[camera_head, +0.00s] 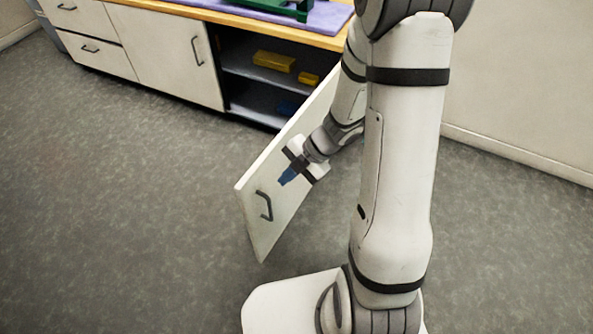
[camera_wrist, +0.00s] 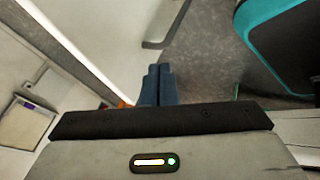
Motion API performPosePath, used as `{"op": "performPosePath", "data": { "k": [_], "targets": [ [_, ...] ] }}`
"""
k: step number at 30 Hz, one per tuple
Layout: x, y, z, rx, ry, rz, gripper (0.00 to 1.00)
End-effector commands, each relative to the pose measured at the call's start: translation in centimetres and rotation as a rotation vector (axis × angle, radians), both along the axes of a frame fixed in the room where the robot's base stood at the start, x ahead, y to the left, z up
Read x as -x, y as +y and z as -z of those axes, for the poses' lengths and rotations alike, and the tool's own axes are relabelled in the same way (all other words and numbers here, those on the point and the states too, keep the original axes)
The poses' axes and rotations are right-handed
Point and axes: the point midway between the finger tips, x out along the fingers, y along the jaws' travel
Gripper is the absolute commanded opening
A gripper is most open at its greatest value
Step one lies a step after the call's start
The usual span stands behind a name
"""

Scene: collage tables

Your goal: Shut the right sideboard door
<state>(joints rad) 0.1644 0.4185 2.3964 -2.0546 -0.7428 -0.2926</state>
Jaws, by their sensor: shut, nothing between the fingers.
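The right sideboard door (camera_head: 252,222) stands wide open, swung out from the cabinet toward my side. Its outer face carries a dark bar handle (camera_head: 264,205). The handle also shows in the wrist view (camera_wrist: 166,26), beyond my fingers. My gripper (camera_head: 287,177) has its blue fingertips together with nothing between them. It is beside the outer face of the door, behind the handle toward the hinge side. I cannot tell whether the fingertips touch the door. The shut fingers show in the wrist view (camera_wrist: 157,86).
The sideboard's left door (camera_head: 165,55) and drawers (camera_head: 90,50) are shut. The open compartment holds yellow boxes (camera_head: 274,61) and a blue item (camera_head: 287,107) on its shelves. A purple mat (camera_head: 318,17) with a green object lies on top. Grey floor (camera_head: 130,210) is clear left of the door.

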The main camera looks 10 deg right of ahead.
Motion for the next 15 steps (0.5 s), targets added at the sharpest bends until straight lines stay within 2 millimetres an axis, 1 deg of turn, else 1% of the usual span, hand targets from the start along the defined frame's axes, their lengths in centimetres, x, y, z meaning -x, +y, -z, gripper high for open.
{"op": "performPosePath", "data": {
  "k": [1,3,4,5,9,15],
  "targets": [
    [0.0,0.8,1.6,0.0,0.002,-0.004,0.0],
    [0.0,1.6,2.6,0.0,0.003,-0.003,0.0],
    [-0.2,2.0,2.8,0.0,0.001,-0.003,0.0],
    [-0.7,2.4,2.4,0.0,-0.003,-0.004,0.0],
    [-2.0,3.7,2.2,0.0,-0.002,-0.002,0.0],
    [-2.8,4.5,2.0,0.0,-0.001,-0.001,0.0]
  ]
}}
